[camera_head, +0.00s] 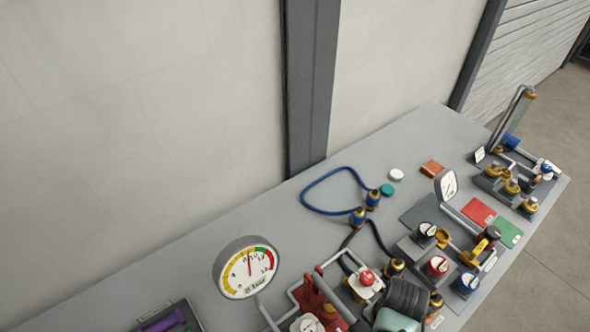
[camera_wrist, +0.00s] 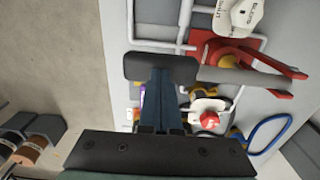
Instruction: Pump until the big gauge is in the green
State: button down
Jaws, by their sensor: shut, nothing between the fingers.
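The big round gauge (camera_head: 247,270) stands at the front left of the bench in the head view. Its needle points nearly straight up, in the yellow just left of the green band; red lies to the right of the green. The red hand pump (camera_head: 314,298) is right of the gauge, partly hidden at the bottom edge. Its red frame (camera_wrist: 270,62) and a grey bar beside it show in the wrist view.
A white block with a red knob (camera_head: 366,278) sits right of the pump. A blue hose (camera_head: 318,208) loops at the back. A smaller gauge (camera_head: 446,185) and several valves crowd the right. A purple-handled tool (camera_head: 163,324) lies in a tray at front left. The back-left bench is clear.

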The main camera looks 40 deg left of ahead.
notch_tip(320, 180, down, 2)
jog(key=shift+s+f+b, duration=0.1)
jog(key=shift+b, duration=0.4)
notch_tip(320, 180, up, 7)
jog(key=p, duration=0.6)
jog(key=shift+f+p, duration=0.15)
jog(key=shift+p, duration=0.15)
jog(key=shift+r, duration=1.4)
jog(key=shift+f+b, duration=3)
jog(key=shift+f, duration=1.5)
notch_tip(320, 180, up, 7)
jog(key=p, duration=0.6)
jog(key=shift+f+p, duration=0.1)
jog(key=shift+p, duration=0.2)
jog(key=shift+r, duration=1.1)
